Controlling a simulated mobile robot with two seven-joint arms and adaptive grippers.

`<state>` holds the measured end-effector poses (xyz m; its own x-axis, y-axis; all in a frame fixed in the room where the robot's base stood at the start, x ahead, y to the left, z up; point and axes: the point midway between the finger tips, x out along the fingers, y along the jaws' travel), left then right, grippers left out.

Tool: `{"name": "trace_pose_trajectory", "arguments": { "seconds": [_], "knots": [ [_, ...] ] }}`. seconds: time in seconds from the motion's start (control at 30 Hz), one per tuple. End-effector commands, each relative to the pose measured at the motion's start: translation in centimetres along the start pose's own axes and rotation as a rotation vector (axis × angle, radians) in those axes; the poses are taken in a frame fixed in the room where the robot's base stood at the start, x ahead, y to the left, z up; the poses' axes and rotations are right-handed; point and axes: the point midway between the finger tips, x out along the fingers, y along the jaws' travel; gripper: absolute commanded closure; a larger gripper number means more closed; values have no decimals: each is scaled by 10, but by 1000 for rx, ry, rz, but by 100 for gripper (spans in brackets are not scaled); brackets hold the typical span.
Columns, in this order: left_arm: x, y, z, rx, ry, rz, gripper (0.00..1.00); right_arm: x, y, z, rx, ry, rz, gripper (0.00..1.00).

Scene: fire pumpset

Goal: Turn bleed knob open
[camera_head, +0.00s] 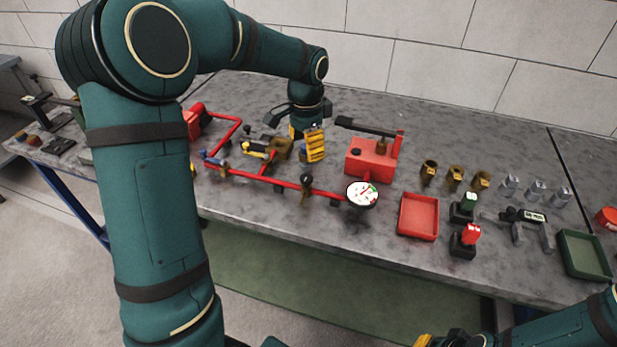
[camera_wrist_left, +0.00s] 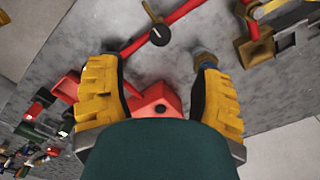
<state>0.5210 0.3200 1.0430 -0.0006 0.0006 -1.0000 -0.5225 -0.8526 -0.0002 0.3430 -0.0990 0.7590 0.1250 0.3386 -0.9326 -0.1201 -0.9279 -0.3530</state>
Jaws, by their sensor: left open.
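A round black knob (camera_head: 306,180) sits on a brass valve body on the red pipe (camera_head: 272,180), left of the white gauge (camera_head: 361,194). It also shows in the left wrist view as a black disc (camera_wrist_left: 160,36) with a pale line. I cannot read a label on it. My left gripper (camera_head: 308,147) is open above the bench, behind the knob. In the left wrist view its yellow-padded fingers (camera_wrist_left: 156,64) are spread apart, with the knob ahead of their tips and untouched. My right gripper (camera_head: 440,340) shows only partly at the bottom edge; its jaws are hidden.
A red box (camera_head: 368,163) with a black lever stands right of the left gripper. Brass parts (camera_head: 283,149) lie close on its left. A red tray (camera_head: 418,216), small brass and metal fittings, and a green tray (camera_head: 584,255) occupy the right. A block wall stands behind.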

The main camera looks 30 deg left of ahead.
Motion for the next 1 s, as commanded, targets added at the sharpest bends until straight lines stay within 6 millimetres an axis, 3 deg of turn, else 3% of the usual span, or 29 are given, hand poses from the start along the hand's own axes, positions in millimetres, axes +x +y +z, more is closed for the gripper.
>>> {"name": "trace_pose_trajectory", "arguments": {
  "seconds": [0.03,0.3,0.5,0.7,1.0],
  "knots": [
    [14,0,1,-1,-3,2,34,4,2,0,0,1,0,100],
    [67,0,0,1,-3,2,34,15,6,-2,-1,7,0,100],
    [94,0,0,-1,-1,1,34,21,8,-2,-1,10,1,100],
    [104,0,0,-1,0,0,34,22,8,-3,-2,12,1,100],
    [105,0,0,-1,0,0,36,22,8,-3,-2,12,1,100]
  ]
}}
